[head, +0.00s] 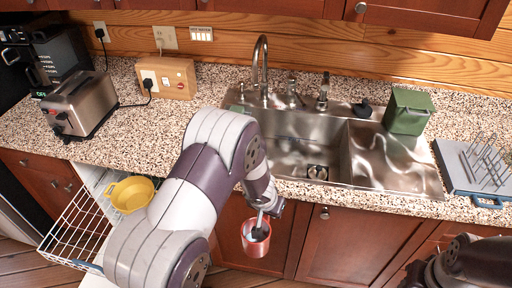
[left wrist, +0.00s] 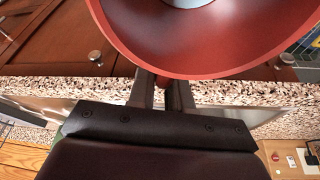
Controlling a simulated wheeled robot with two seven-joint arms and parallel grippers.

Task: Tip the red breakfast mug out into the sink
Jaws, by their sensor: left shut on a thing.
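The red mug (head: 257,247) is in front of the cabinet doors, short of the counter's front edge and the sink. Its mouth faces up toward the head camera, with something dark and pale showing in it. My left gripper (head: 262,212) is shut on the mug at its far side. In the left wrist view the mug's red wall (left wrist: 210,55) fills the top, with a pale patch inside, and the fingers (left wrist: 160,92) meet its rim side. The steel sink (head: 300,152) is empty apart from its drain. My right arm shows at the lower right, its gripper out of frame.
The faucet (head: 262,65) rises behind the sink. A green bin (head: 408,112) stands at its right, and a grey drying rack (head: 470,165) farther right. An open wire drawer (head: 75,228) with a yellow bowl (head: 132,194) juts out at left. A toaster (head: 80,103) is on the counter.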

